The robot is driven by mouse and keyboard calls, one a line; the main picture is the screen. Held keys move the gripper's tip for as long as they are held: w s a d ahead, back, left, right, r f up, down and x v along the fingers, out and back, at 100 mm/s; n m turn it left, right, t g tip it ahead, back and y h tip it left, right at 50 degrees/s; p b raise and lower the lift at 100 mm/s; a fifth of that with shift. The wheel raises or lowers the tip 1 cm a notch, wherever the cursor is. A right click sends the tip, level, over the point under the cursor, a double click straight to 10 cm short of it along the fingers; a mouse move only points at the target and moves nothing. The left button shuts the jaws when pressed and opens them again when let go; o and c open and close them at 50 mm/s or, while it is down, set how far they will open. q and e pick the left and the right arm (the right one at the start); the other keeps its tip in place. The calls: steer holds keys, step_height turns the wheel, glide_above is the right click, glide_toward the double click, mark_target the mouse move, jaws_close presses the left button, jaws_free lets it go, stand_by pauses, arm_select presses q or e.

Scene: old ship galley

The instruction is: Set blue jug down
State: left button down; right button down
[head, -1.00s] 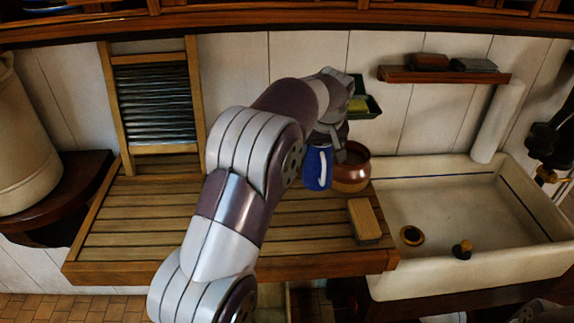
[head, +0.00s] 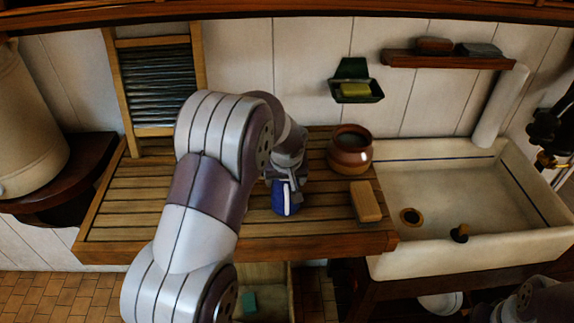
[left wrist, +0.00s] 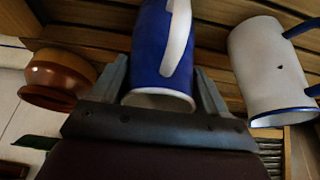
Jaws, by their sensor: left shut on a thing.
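The blue jug (head: 284,198) with a white handle is at my left gripper (head: 285,180), over the right part of the slatted wooden drainboard (head: 140,222). In the left wrist view, the fingers of my left gripper (left wrist: 160,88) are on either side of the blue jug (left wrist: 150,45), shut on it. I cannot tell whether its base touches the slats. A white jug with blue rim and handle (left wrist: 268,62) stands right of it in that view, apart from it; my arm hides it in the head view. My right gripper is not in view.
A brown round pot (head: 350,152) stands behind and right of the blue jug. A tan block (head: 366,202) lies near the drainboard's right edge, beside the white sink (head: 470,190). A washboard (head: 158,85) leans at the back left. Slats at left are bare.

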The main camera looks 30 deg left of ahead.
arm_select(q)
steer(key=shift+f, duration=0.1)
jaws_free()
steer(key=b+v, duration=0.2)
steer(key=v, duration=1)
steer(key=shift+f, duration=0.1)
steer(key=s+d+f+m+g+h, duration=0.1)
steer(key=s+d+f+m, duration=0.2)
steer(key=s+f, duration=0.3)
steer(key=s+d+f+m+g+h+b, duration=0.1)
steer(key=s+d+f+m, duration=0.2)
steer(key=s+d+f, duration=0.3)
steer(key=shift+s+d+f+m, duration=0.25)
steer(key=shift+s+f, duration=0.5)
steer(key=shift+s, duration=1)
